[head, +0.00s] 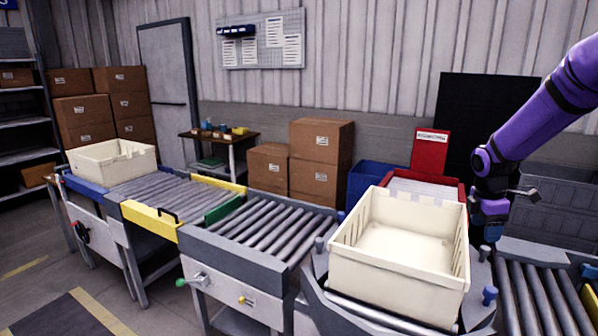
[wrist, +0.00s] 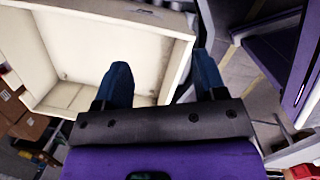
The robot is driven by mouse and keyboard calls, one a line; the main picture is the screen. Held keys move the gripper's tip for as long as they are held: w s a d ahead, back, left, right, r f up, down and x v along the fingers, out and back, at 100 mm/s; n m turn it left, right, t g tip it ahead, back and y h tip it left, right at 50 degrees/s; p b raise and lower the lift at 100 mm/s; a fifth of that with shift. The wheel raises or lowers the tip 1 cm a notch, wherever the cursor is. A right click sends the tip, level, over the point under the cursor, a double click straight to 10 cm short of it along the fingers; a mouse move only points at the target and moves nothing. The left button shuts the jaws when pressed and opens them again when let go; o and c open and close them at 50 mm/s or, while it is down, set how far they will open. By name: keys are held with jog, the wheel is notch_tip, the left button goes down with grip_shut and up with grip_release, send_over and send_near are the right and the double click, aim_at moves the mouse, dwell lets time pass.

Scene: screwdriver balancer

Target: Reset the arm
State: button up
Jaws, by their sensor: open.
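My purple arm comes in from the right in the head view, and my gripper (head: 488,228) points down just right of a cream tote (head: 398,278). In the wrist view my gripper (wrist: 160,80) shows two blue fingers spread apart with nothing between them but a view of the tote's wall and the floor. The tote (wrist: 186,62) fills the upper left of that view. The tote stands upright at the right end of the conveyor line and its visible inside looks empty. Whether a finger touches the tote's wall I cannot tell.
A roller conveyor (head: 272,228) runs left from the tote, with a second cream tote (head: 112,160) at its far left end. A red bin (head: 430,152) and a blue bin (head: 372,180) stand behind. Cardboard boxes (head: 320,160) are stacked at the back. More rollers (head: 535,290) lie at right.

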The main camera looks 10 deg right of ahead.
jog(key=s+a+r+m+t, duration=0.2)
jog(key=s+a+r+m, duration=0.6)
jog(key=a+r, duration=0.6)
jog(key=s+a+r+m+t+y, duration=0.1)
jog(key=s+a+r+m, duration=0.1)
jog(key=s+a, duration=0.3)
jog(key=s+a+r+m+t+y, duration=0.1)
jog(key=s+a+m, duration=0.4)
jog(key=s, duration=0.8)
jog(key=shift+s+a+r+t, duration=0.2)
jog(key=shift+a+r+t, duration=0.05)
jog(key=shift+r+t, duration=0.4)
